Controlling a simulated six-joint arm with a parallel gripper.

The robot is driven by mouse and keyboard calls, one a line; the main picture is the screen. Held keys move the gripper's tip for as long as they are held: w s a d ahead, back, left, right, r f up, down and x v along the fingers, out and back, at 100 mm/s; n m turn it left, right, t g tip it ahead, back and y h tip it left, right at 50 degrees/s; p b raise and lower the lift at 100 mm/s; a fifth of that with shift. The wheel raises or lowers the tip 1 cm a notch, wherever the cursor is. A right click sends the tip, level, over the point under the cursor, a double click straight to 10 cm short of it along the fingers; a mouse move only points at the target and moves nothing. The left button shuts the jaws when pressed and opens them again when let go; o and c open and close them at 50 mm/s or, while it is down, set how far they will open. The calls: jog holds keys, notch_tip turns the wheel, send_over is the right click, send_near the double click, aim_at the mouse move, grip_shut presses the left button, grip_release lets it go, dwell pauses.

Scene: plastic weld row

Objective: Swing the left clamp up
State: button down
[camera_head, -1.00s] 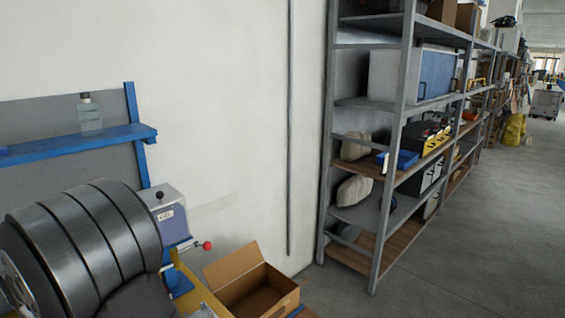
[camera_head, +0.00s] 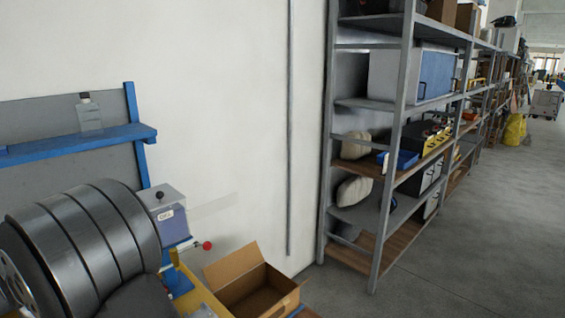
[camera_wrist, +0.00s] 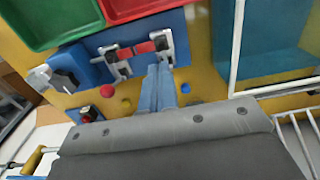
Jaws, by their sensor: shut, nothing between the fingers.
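A metal clamp-like fitting (camera_wrist: 117,62) with a red and black bar across it sits on a blue block, at the upper middle of the wrist view. A second silver and black fitting (camera_wrist: 58,77) sits on blue to its left. I cannot tell for certain which is the left clamp or whether it is up or down. My gripper (camera_wrist: 161,72) is shut and empty, its blue-grey fingers pointing at the barred fitting, with the tips close below it. I cannot tell whether they touch. My gripper is not visible in the head view.
A green tray (camera_wrist: 50,22) and a red tray (camera_wrist: 130,8) lie beyond the fittings. A red button (camera_wrist: 107,90) is left of my fingers. A white-framed teal panel (camera_wrist: 237,50) stands right. In the head view, an open cardboard box (camera_head: 238,268) and shelving (camera_head: 402,150) stand right.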

jog(key=shift+f, duration=1.85)
jog(key=shift+w+a+r, duration=0.3)
jog(key=shift+w+a, duration=0.25)
jog(key=shift+w+a, duration=0.55)
jog(key=shift+w+a, duration=0.55)
